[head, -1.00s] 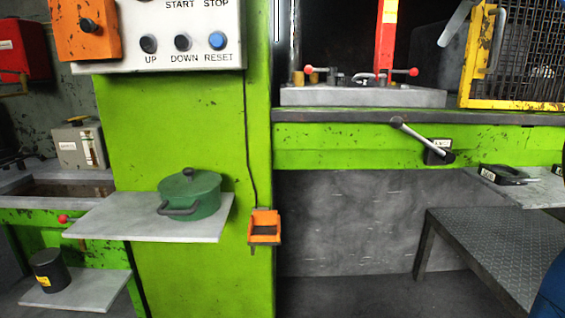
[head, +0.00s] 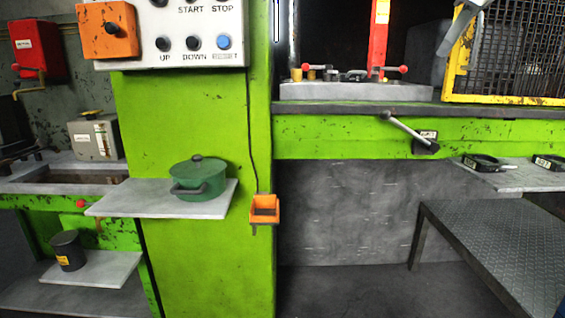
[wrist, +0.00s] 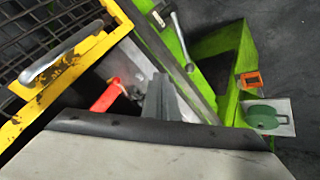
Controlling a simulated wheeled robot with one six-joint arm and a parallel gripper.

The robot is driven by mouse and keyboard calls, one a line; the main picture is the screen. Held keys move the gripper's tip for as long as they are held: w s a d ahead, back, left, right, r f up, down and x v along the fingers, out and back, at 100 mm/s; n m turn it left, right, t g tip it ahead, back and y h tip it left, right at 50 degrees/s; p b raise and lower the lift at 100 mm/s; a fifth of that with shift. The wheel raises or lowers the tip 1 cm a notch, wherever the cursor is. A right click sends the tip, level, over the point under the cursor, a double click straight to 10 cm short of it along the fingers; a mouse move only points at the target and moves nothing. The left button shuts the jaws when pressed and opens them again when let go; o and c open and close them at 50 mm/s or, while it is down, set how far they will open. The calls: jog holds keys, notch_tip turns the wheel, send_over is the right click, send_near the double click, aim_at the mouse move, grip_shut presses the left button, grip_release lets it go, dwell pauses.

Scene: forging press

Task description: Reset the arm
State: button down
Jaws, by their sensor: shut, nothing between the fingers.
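My gripper (wrist: 160,80) shows in the wrist view as short grey fingers beyond the pale housing with a dark rim along the bottom. It is shut and empty. It points towards the press, with the red bar (wrist: 106,96) to its left in the picture.
The yellow mesh guard (head: 507,100) stands close on the right, also in the wrist view (wrist: 72,70). A green pot (head: 200,180) rests on a shelf (head: 125,202). An orange holder (head: 264,212) and a lever (head: 408,130) stick out. A grated table (head: 490,240) stands lower right.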

jog(key=s+a+f+m+g, duration=0.1)
jog(key=s+a+f+m, duration=0.2)
jog(key=s+f, duration=0.7)
jog(key=s+a+f+m+g, duration=0.1)
jog(key=s+a+f+m, duration=0.2)
jog(key=s+f, duration=0.7)
jog(key=s+a+f+m+g+h, duration=0.1)
jog(key=s+f, duration=0.9)
jog(key=f, duration=2.2)
jog(key=a+m, duration=0.2)
jog(key=shift+s+a, duration=0.2)
jog(key=shift+a, duration=0.1)
